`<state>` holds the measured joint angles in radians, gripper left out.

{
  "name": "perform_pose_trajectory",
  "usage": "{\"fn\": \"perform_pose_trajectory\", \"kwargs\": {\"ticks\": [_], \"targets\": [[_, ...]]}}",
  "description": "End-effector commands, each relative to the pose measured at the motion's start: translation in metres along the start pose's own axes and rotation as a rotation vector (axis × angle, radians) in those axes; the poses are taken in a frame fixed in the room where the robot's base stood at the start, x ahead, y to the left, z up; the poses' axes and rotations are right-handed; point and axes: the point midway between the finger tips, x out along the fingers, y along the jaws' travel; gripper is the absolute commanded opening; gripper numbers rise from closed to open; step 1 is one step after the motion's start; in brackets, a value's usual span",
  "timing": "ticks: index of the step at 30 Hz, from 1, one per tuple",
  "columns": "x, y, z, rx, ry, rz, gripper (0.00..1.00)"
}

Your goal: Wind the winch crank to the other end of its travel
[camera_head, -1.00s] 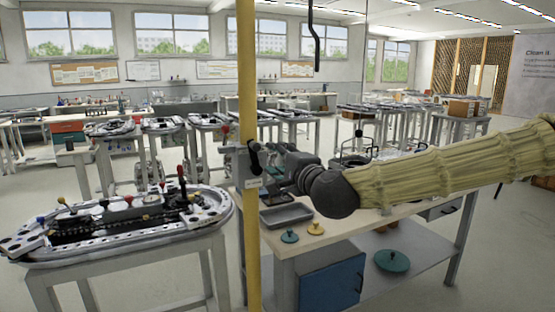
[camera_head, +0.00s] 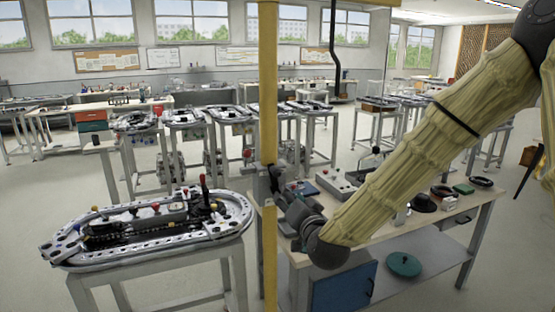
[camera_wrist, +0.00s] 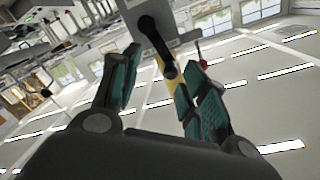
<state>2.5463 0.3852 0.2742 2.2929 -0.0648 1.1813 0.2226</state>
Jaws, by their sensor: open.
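The winch (camera_head: 262,182) is a small grey box fixed to a yellow upright post (camera_head: 268,90). In the wrist view its grey plate (camera_wrist: 187,12) is at the top. The black crank (camera_wrist: 153,33) has an arm and a rounded handle end (camera_wrist: 169,70) that lies between my teal fingers. My gripper (camera_wrist: 160,62) is open around this end; a gap shows on the left finger's side, and contact on the right cannot be told. In the head view my gripper (camera_head: 286,200) is at the winch's lower right and partly hides the crank.
A red-tipped lever (camera_wrist: 202,62) sticks out beside the winch. A ring track table (camera_head: 150,230) stands left of the post. A workbench (camera_head: 455,215) with trays and small parts lies right, under my arm. Open floor is in front.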

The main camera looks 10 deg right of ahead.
Motion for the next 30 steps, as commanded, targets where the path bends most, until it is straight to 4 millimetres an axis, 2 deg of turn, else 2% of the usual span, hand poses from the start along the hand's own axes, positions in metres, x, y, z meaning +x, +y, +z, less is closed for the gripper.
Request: {"fn": "perform_pose_trajectory", "kwargs": {"ticks": [1,9,15,23,30], "targets": [[-0.001,-0.006,-0.007,-0.067,-0.003,-0.003,0.44],[-0.007,-0.013,-0.021,-0.396,0.003,-0.048,0.44],[-0.011,-0.018,-0.028,-0.560,0.006,-0.082,0.44],[-0.007,-0.019,-0.030,-0.614,0.009,-0.095,0.44],[0.024,-0.023,-0.031,-0.612,0.008,-0.094,0.44]]}}
